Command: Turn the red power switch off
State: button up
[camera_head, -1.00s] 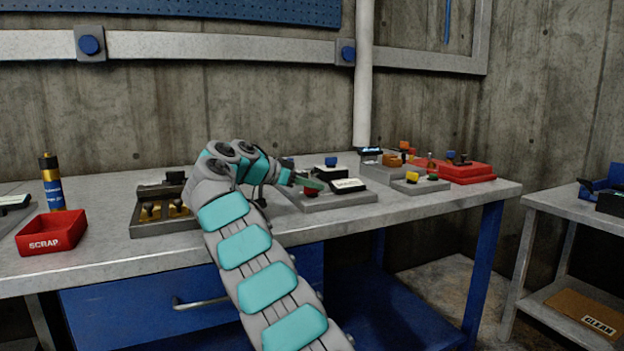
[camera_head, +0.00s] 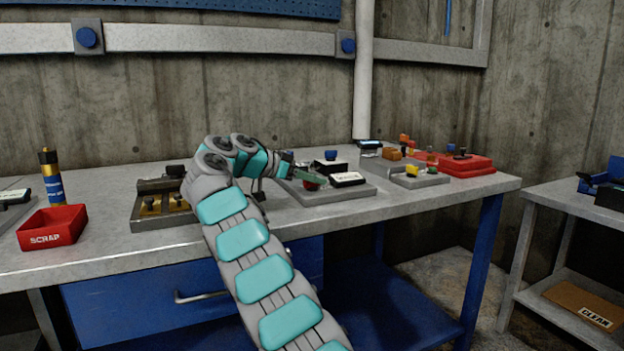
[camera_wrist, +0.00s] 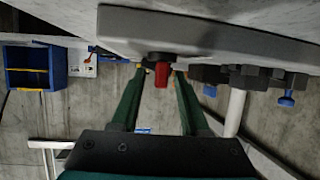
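The red power switch (camera_head: 311,185) is a small red knob on a grey panel (camera_head: 352,191) near the front of the workbench. My gripper (camera_head: 318,188) reaches over this panel from the left, with its green fingers at the switch. In the wrist view the red switch (camera_wrist: 162,74) shows between my gripper's (camera_wrist: 158,72) two green fingertips. The fingers are apart, one on each side of it, and a gap shows beside the red part. Whether a finger touches it I cannot tell. The panel's edge (camera_wrist: 215,38) runs across the top of the wrist view.
A black block (camera_head: 331,166) and a white-topped block (camera_head: 347,179) sit on the panel near my fingers. A brass-fitted tray (camera_head: 150,221) stands left of my arm, beyond it a red scrap bin (camera_head: 52,228). Another small panel (camera_head: 420,181) and a red unit (camera_head: 468,168) are right.

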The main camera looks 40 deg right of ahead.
jog(key=shift+v, duration=3.8)
jog(key=shift+o, duration=0.2)
